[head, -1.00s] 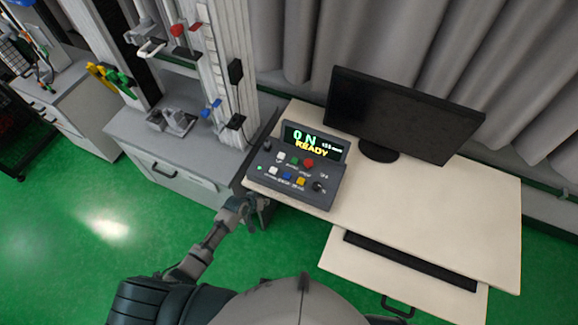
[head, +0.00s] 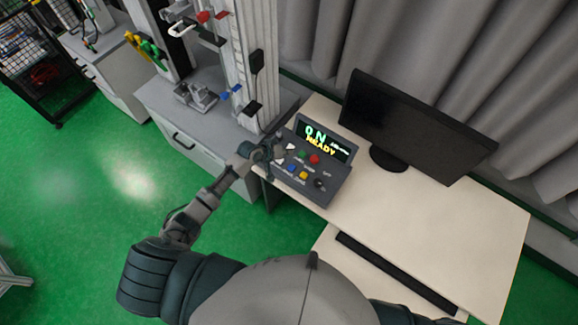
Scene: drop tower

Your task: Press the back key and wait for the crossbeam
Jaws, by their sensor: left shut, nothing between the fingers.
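The dark control panel (head: 330,177) sits on the left end of the cream desk. Its display (head: 324,139) shows "0 N" and a yellow "READY". Small keys show on it: green (head: 302,154), red (head: 314,160), blue (head: 291,168) and yellow (head: 304,175), plus a white one (head: 290,147). Their labels are too small to read. My left gripper (head: 272,152) is shut and empty at the panel's left edge, covering part of its left side. I cannot tell whether it touches a key. The tower's pale column (head: 250,60) stands behind; I cannot single out the crossbeam. My right gripper is not in view.
A black monitor (head: 415,125) stands on the cream desk (head: 430,220), whose middle is clear. A dark keyboard (head: 395,272) lies on the lower shelf. The grey cabinet (head: 200,150) under the tower borders the desk. Grey curtains hang behind.

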